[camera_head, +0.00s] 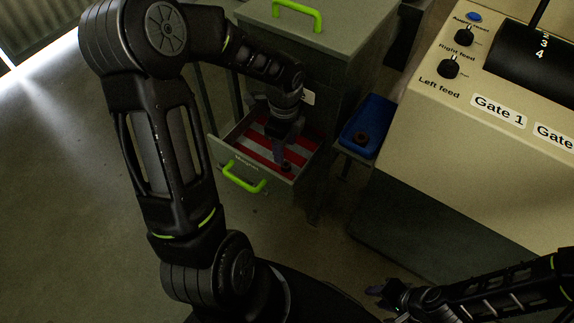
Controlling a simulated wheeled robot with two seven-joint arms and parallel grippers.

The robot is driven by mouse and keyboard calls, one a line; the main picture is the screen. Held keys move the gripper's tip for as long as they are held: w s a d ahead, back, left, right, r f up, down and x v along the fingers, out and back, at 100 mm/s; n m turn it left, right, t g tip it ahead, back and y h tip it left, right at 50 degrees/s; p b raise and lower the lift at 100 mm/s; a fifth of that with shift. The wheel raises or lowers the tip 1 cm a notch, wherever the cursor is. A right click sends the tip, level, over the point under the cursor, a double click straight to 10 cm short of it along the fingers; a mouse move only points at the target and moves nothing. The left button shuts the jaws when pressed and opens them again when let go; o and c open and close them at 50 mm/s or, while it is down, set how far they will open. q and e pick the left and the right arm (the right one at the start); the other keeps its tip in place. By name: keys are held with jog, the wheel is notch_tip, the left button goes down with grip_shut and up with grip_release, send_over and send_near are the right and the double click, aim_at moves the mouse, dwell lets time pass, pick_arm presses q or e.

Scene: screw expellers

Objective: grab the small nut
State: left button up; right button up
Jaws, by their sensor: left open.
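My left gripper (281,153) reaches down into an open drawer (232,157) with a red and white striped bottom. It is open. A small dark nut (287,167) appears to lie on the drawer bottom right by the fingertips, on their lower right side. I cannot tell whether the fingers touch it. Another dark nut-like piece (360,137) lies in a blue tray (378,112) to the right of the drawer. My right gripper (378,297) is low in the picture, away from the drawer, and its finger gap is unclear.
The drawer has a green handle (243,178) and belongs to a grey cabinet (345,35) with another green handle on top. A beige control panel (440,110) with knobs and gate labels stands at right. Open floor (60,200) lies at left.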

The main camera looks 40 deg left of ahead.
aim_at(286, 164)
pick_arm(q)
jog(key=shift+f+b, duration=0.3)
jog(key=shift+f, duration=1)
jog(key=shift+f, duration=0.15)
jog(key=f+b, duration=0.1)
jog(key=f, duration=0.4)
jog(key=shift+w, duration=0.2)
jog(key=shift+c, duration=0.4)
grip_shut()
